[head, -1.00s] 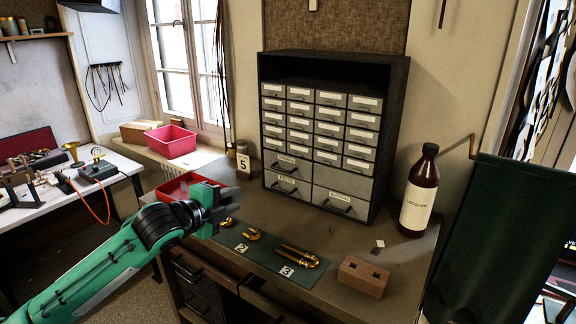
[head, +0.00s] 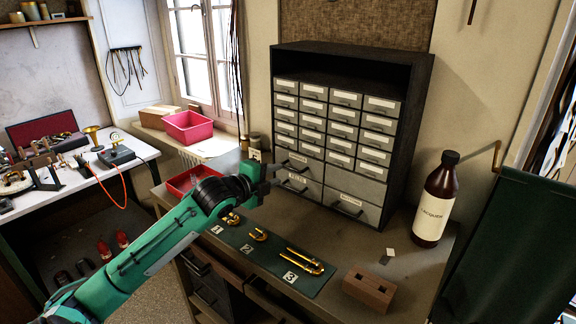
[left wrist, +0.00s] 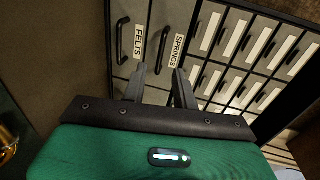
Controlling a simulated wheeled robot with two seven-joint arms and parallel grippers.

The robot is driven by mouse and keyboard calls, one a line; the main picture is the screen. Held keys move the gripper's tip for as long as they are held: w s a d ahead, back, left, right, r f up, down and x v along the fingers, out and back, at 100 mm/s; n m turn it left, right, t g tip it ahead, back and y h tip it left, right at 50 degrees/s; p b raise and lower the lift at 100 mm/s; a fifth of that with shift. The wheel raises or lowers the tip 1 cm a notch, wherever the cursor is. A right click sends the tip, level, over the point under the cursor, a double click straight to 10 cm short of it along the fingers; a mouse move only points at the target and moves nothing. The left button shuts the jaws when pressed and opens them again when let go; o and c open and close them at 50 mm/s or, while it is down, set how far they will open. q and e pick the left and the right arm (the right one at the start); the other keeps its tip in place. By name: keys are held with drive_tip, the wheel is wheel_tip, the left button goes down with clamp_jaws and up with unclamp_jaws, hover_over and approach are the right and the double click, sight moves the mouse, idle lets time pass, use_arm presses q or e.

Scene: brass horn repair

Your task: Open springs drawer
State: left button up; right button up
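The springs drawer (head: 310,168) is the upper of two large left drawers in the grey cabinet and is closed. In the left wrist view its label and black bar handle (left wrist: 164,48) show in front of my fingers. My left gripper (head: 262,172) is just left of the drawer front in the head view. In the left wrist view the left gripper (left wrist: 160,72) is open, its fingertips apart on either side of the handle's near end. I cannot tell whether they touch it. My right gripper is not in view.
Gold horn parts lie on a green mat (head: 273,262) on the bench. A lacquer bottle (head: 435,200) and a wooden block (head: 369,288) stand at right.

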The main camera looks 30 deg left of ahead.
sight(290, 168)
use_arm(q)
drive_tip(key=p+x, duration=0.2)
drive_tip(key=x, duration=0.3)
drive_tip(key=shift+w+r, duration=0.1)
drive_tip(key=shift+w+d+f, duration=0.1)
drive_tip(key=shift+w+f, duration=0.15)
drive_tip(key=shift+w, duration=0.25)
clamp_jaws()
